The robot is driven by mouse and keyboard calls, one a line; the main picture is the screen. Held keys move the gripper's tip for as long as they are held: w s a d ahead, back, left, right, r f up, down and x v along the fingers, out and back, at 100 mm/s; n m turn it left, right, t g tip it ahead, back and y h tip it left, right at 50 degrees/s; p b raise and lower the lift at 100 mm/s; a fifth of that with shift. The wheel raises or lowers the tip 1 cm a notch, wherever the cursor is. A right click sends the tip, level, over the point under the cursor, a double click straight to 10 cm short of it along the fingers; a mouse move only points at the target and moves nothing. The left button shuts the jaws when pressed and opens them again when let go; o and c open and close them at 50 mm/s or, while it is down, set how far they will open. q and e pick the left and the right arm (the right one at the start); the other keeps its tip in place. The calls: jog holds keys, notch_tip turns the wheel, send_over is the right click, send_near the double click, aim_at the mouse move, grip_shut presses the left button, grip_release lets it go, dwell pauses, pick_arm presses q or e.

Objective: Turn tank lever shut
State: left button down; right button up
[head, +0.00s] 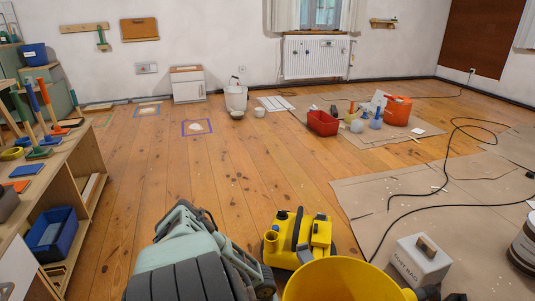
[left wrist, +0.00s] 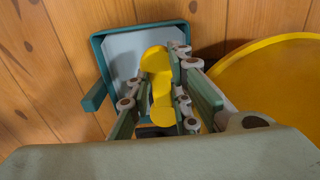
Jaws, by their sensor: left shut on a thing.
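The yellow tank lever (left wrist: 160,62) is a rounded bar in the middle of the left wrist view. My left gripper (left wrist: 168,88) has its fingers on both sides of it and is shut on it. Behind the lever is a pale grey panel with a teal rim (left wrist: 104,52). In the head view my left arm reaches in at the bottom, and its fingers and the lever cannot be made out there. A large round yellow tub (head: 345,284) stands right of it, and its yellow edge also fills the right of the left wrist view (left wrist: 275,80). My right gripper is not in view.
A yellow machine (head: 298,238) stands just beyond the tub. A white dust bag box (head: 420,260) is to the right. Black cables cross the cardboard dropcloth (head: 375,200). A shelf with tools (head: 60,190) lines the left.

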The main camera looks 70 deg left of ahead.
pick_arm(q)
jog(key=shift+d, duration=0.1)
jog(key=c, duration=1.6)
grip_release()
notch_tip(320, 180, up, 12)
